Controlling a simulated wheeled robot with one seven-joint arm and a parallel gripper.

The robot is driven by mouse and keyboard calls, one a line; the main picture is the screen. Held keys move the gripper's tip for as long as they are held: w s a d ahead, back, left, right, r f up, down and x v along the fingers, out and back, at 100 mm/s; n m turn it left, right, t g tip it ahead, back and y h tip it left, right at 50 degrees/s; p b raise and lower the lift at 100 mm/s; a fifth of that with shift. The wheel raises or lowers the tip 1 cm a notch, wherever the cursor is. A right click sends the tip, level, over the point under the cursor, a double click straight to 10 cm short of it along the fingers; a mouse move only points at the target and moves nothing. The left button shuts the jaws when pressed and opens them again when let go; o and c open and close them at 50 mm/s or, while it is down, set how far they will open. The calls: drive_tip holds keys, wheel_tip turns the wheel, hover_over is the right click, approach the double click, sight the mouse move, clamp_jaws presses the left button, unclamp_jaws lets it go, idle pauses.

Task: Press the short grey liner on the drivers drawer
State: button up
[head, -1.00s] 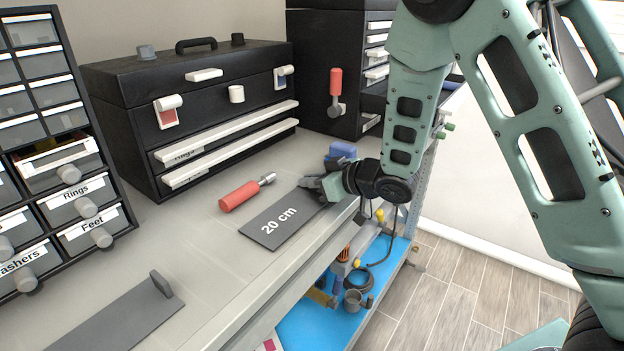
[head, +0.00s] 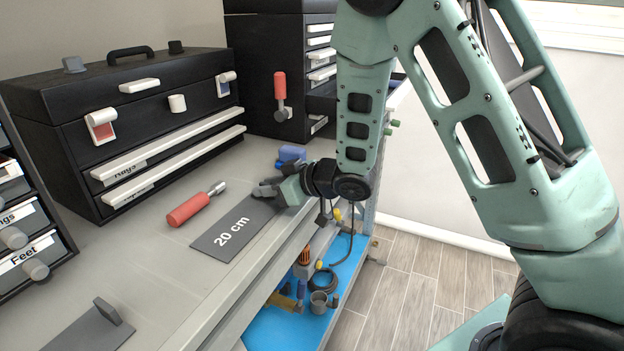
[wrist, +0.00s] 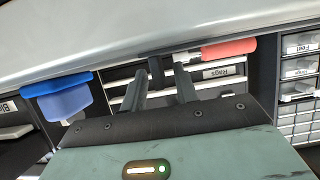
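The grey liner (head: 222,240), marked "20 cm", lies flat on the worktop. My gripper (head: 268,190) is low over its far right end. In the wrist view the two fingers (wrist: 160,78) stand apart, with a narrow dark upright tab (wrist: 155,72) in the gap, apparently the liner's. I see no clear contact. Another grey piece with an upright tab (head: 108,311) lies at the lower left. I cannot read a "drivers" label; a dark drawer (head: 322,100) stands partly out of the black cabinet behind my arm.
A red-handled screwdriver (head: 190,208) lies beside the liner, and a blue object (head: 291,154) behind my gripper. A black toolbox (head: 75,125) stands behind, small labelled drawers (head: 22,240) at left. The worktop's front edge drops to a blue lower shelf (head: 270,328) with several items.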

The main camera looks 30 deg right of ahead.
drive_tip(key=b+v, duration=0.9)
drive_tip(key=v, duration=0.6)
drive_tip(key=s+a+f+m+g+h, duration=0.1)
drive_tip(key=s+a+f+g+h, duration=0.4)
drive_tip(key=a+f, duration=0.35)
drive_tip(key=s+a+f+n+g+h, duration=0.1)
drive_tip(key=s+a+g, duration=0.2)
drive_tip(key=s, duration=0.5)
drive_tip(key=s+a+f+g+h, duration=0.1)
drive_tip(key=s+a+f+g, duration=0.15)
drive_tip(key=s, duration=0.55)
drive_tip(key=shift+g, duration=0.25)
drive_tip(key=r+p, duration=0.2)
drive_tip(key=s+r+p, duration=0.1)
drive_tip(key=r+p, duration=0.2)
drive_tip(key=shift+s+a+r, duration=0.1)
drive_tip(key=shift+a, duration=0.15)
